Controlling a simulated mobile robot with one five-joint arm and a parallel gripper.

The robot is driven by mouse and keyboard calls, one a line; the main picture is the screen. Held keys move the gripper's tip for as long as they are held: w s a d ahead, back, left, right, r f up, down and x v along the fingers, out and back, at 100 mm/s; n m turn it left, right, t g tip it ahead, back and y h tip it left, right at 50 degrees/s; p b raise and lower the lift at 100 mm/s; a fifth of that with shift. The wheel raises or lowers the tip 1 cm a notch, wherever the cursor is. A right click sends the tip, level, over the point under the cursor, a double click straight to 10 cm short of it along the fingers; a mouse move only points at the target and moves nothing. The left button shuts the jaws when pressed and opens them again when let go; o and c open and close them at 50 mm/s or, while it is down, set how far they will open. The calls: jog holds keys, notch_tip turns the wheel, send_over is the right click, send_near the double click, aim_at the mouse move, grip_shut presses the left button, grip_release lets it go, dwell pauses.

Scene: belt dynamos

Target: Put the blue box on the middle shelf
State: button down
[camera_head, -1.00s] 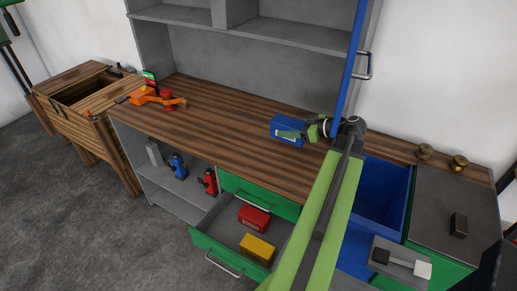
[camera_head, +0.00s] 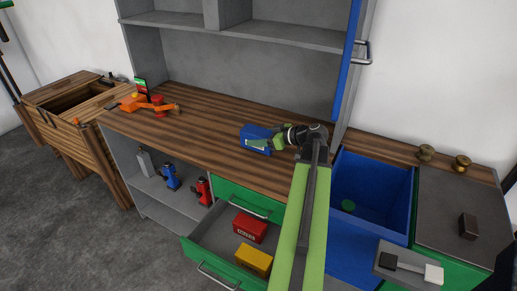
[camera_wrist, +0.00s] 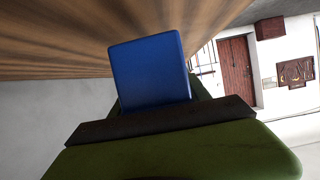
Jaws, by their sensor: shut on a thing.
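The blue box (camera_head: 256,137) is at the end of my arm, over the wooden worktop. My gripper (camera_head: 272,145) is shut on it from the right. In the wrist view the blue box (camera_wrist: 150,70) stands out beyond the dark finger edge, with the wood behind it. I cannot tell whether it touches the worktop. A grey shelf unit stands behind the worktop; its lower board (camera_head: 285,34) runs across the top of the head view. A grey shelf (camera_head: 165,193) under the worktop holds blue and red bottle-like things. I cannot tell which is the middle shelf.
An orange tool (camera_head: 150,105) lies at the worktop's left end. A blue door (camera_head: 350,60) stands open at the right of the shelf unit. An open drawer (camera_head: 215,235) holds a red box and a yellow box. The middle of the worktop is clear.

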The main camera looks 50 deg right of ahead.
notch_tip(320, 180, down, 4)
jog(key=b, duration=0.4)
jog(key=shift+f, duration=0.1)
jog(key=shift+r, duration=0.2)
jog(key=shift+f, duration=0.1)
jog(key=c, duration=0.5)
grip_release()
